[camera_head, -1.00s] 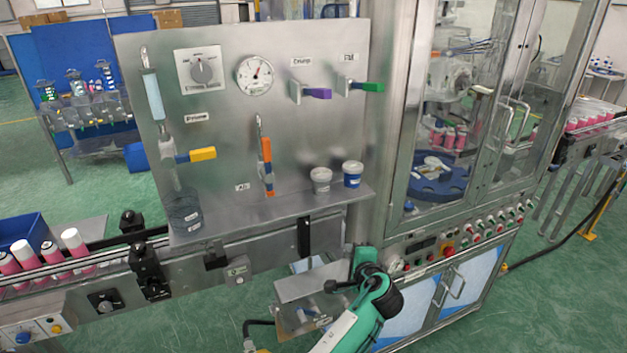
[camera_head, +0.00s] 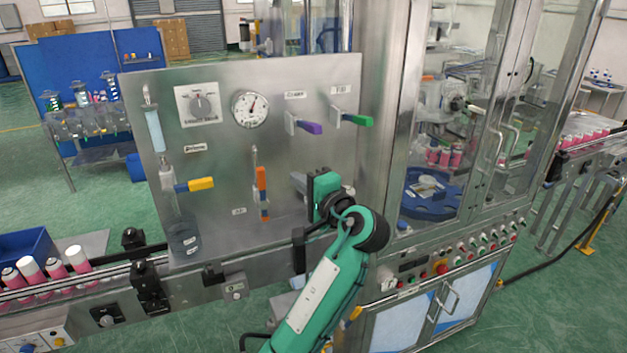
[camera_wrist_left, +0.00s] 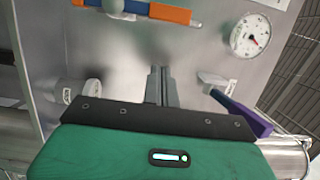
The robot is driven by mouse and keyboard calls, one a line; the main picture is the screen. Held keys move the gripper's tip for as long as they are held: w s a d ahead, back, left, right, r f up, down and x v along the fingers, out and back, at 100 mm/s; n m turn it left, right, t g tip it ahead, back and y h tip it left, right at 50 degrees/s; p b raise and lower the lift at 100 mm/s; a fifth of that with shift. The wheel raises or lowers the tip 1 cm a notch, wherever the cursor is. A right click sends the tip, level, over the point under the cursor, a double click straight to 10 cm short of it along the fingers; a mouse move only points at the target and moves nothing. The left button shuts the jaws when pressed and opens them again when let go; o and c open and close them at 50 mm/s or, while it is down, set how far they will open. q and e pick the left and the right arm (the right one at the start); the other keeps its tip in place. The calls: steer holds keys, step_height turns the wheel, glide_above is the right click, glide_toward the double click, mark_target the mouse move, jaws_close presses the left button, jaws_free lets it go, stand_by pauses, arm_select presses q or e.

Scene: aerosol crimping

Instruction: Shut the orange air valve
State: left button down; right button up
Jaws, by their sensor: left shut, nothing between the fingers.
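The orange air valve (camera_head: 262,190) is on the steel panel, above a small label. Its orange handle points up and down, in line with its thin pipe. In the left wrist view the orange handle (camera_wrist_left: 170,13) lies across the top edge, partly cut off. My left gripper (camera_head: 298,181) is to the right of the valve in the head view, apart from it. In the left wrist view its two fingers (camera_wrist_left: 160,73) are together with nothing between them, pointing toward the panel. My right gripper is not in view.
The purple-handled valve (camera_head: 304,125) and green-handled valve (camera_head: 352,119) are above my gripper. A yellow-handled valve (camera_head: 195,185) is to the left. A round gauge (camera_head: 250,109) is above. The glass-doored machine is at right.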

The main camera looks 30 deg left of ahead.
mark_target(261, 186)
arm_select(q)
steer(key=a+p, duration=0.1)
steer(key=s+a+p, duration=0.1)
steer(key=a, duration=0.1)
steer(key=s+a+p, duration=0.1)
steer(key=shift+s+a, duration=0.1)
steer(key=shift+a, duration=0.1)
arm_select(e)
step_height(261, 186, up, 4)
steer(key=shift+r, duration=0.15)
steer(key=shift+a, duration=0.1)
